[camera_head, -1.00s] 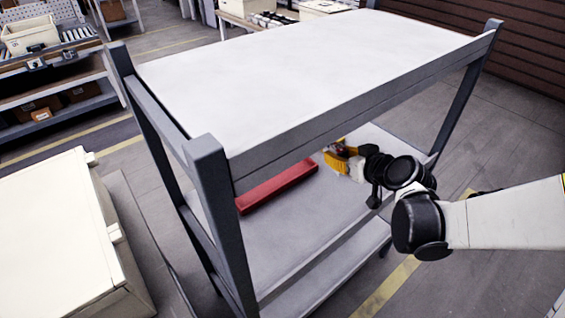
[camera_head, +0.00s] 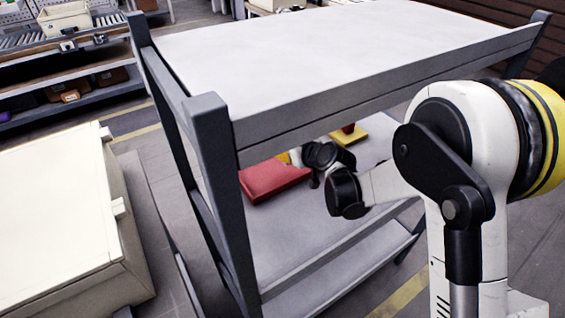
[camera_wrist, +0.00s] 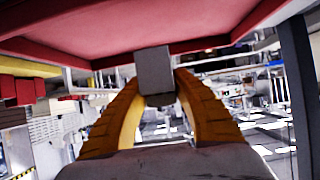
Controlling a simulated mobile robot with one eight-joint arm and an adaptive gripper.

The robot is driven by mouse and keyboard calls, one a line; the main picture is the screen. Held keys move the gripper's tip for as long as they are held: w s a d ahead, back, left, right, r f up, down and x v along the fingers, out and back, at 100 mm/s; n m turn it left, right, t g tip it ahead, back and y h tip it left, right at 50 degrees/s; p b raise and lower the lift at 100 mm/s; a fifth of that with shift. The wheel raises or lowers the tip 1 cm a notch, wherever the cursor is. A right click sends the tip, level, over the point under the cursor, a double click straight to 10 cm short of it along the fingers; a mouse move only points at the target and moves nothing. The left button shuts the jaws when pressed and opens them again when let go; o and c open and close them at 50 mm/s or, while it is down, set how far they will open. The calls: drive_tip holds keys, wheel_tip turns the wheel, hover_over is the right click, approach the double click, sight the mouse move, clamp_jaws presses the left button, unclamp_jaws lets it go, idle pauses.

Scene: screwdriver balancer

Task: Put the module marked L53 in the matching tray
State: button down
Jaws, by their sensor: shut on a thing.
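My gripper shows in the wrist view (camera_wrist: 156,85) with its two yellow fingers shut on a small grey block (camera_wrist: 154,70). I can read no mark on the block, so I cannot tell whether it is L53. A red tray (camera_wrist: 100,40) fills the top of the wrist view, right by the block; whether they touch is unclear. In the head view the red tray (camera_head: 268,180) is at the middle shelf, just left of my gripper (camera_head: 292,157). My wrist and the shelf edge hide much there. No tray label is readable.
The cart's top (camera_head: 300,60) is bare and overhangs my arm. A grey post (camera_head: 220,190) stands at front left. A cream box (camera_head: 60,220) is left of the cart.

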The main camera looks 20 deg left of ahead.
sight(283, 165)
drive_tip(key=shift+x, duration=0.75)
drive_tip(key=shift+d+f+b, duration=0.15)
drive_tip(key=shift+f+b, duration=1.05)
drive_tip(key=shift+f, duration=0.75)
drive_tip(key=shift+f, duration=0.2)
drive_tip(key=c, duration=1.1)
unclamp_jaws()
drive_tip(key=shift+c, duration=0.2)
